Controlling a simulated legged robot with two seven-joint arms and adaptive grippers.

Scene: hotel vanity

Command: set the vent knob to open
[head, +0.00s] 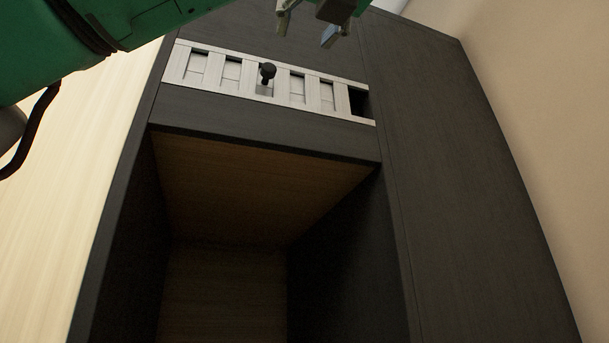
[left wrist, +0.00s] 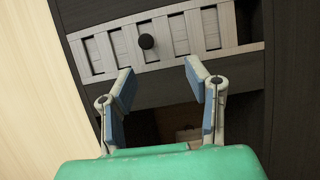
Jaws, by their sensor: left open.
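The vent knob (head: 267,71) is a small black knob on a short stem, near the middle of a light grey slatted vent panel (head: 276,93). It also shows in the left wrist view (left wrist: 147,41), between and beyond my fingertips. The slots beside the knob look covered by pale plates; the slot at the panel's right end is dark. My left gripper (head: 312,28) is open and empty, above and to the right of the knob in the head view, apart from it. In the left wrist view my left gripper (left wrist: 158,68) has its fingers spread. My right gripper is not in view.
The vent panel is set in a dark wood cabinet (head: 465,190). Below it is an open recess (head: 250,190) with a brown wood inside. A pale wood surface (head: 70,190) lies to the left and a beige wall (head: 550,90) to the right.

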